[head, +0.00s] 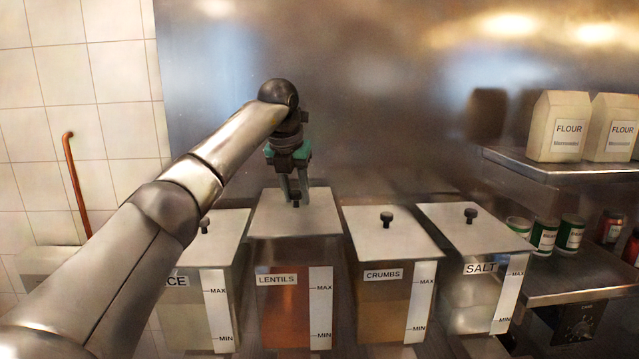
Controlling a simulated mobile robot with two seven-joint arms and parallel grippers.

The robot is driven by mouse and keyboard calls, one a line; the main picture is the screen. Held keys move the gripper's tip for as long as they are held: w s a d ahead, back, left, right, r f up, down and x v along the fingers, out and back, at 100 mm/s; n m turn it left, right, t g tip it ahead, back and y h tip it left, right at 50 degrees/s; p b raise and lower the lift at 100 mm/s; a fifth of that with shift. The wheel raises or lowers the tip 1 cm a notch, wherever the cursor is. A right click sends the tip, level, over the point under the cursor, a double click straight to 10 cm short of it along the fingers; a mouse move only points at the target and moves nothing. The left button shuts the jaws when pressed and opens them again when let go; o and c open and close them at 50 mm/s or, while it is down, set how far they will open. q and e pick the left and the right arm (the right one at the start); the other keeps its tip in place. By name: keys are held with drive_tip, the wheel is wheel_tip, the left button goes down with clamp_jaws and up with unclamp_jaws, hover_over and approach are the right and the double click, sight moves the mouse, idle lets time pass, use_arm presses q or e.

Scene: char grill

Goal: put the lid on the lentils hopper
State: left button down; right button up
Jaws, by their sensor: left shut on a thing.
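The lentils hopper (283,306) stands in a row of hoppers, with a LENTILS label and an orange-brown fill behind its front wall. A flat grey lid (318,222) with a dark knob lies over its top. I cannot tell whether the lid is fully seated or slightly raised. My left gripper (294,197) points down over the lid and is shut on its knob, which is mostly hidden between the fingers. My right gripper is not in view.
A lidded hopper with a partly hidden label (217,252) stands left, behind my arm. The crumbs hopper (384,300) and salt hopper (472,295), both lidded, stand close on the right. Shelves (560,168) with flour bags (557,126) and several cans (543,234) are further right.

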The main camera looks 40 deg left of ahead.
sight(294, 208)
use_arm(q)
drive_tip(key=shift+r, duration=0.1)
drive_tip(key=shift+s+f, duration=0.15)
drive_tip(key=shift+f, duration=1.7)
drive_tip(key=shift+f+b, duration=0.3)
drive_tip(key=shift+f, duration=0.6)
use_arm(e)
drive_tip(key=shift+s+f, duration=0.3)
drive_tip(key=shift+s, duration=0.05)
use_arm(q)
drive_tip(key=shift+c, duration=2.4)
unclamp_jaws()
